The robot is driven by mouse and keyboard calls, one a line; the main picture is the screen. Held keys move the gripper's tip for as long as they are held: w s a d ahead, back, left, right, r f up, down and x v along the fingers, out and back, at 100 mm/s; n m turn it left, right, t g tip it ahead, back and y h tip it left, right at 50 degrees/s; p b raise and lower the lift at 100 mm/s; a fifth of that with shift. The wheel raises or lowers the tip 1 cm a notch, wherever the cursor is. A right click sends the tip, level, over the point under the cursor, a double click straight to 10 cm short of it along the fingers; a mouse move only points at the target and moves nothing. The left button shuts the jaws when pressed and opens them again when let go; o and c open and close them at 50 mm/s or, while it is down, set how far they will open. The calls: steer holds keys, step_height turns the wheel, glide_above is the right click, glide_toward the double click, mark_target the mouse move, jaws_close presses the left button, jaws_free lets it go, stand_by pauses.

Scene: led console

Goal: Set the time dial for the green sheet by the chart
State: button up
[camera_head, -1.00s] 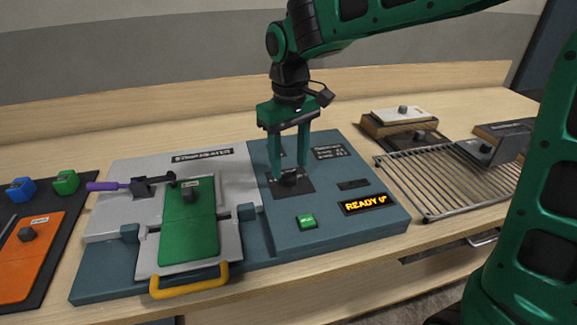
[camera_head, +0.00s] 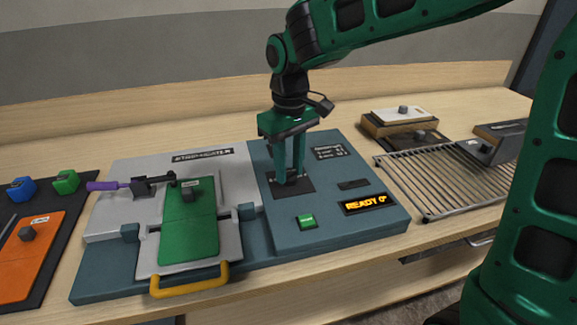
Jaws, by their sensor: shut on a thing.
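My gripper (camera_head: 292,180) points down at the console (camera_head: 330,215) and is shut on the time dial, which is mostly hidden between the fingers on a dark square plate (camera_head: 307,186). The display (camera_head: 366,204) glows "READY 0". A green button (camera_head: 307,221) sits in front of the dial.
An orange sheet (camera_head: 30,255) lies on a dark mat at the far left, near blue (camera_head: 20,188) and green (camera_head: 66,181) blocks. A purple-handled lever (camera_head: 103,186) and a yellow handle (camera_head: 190,287) are on the bed. A wire rack (camera_head: 450,182) stands to the right.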

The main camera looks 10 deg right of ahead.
steer(key=n, duration=0.4)
steer(key=shift+n, duration=0.3)
steer(key=shift+w+d+n, duration=0.1)
steer(key=shift+n, duration=1.8)
steer(key=o, duration=1)
steer(key=shift+o, duration=0.2)
steer(key=shift+r, duration=0.15)
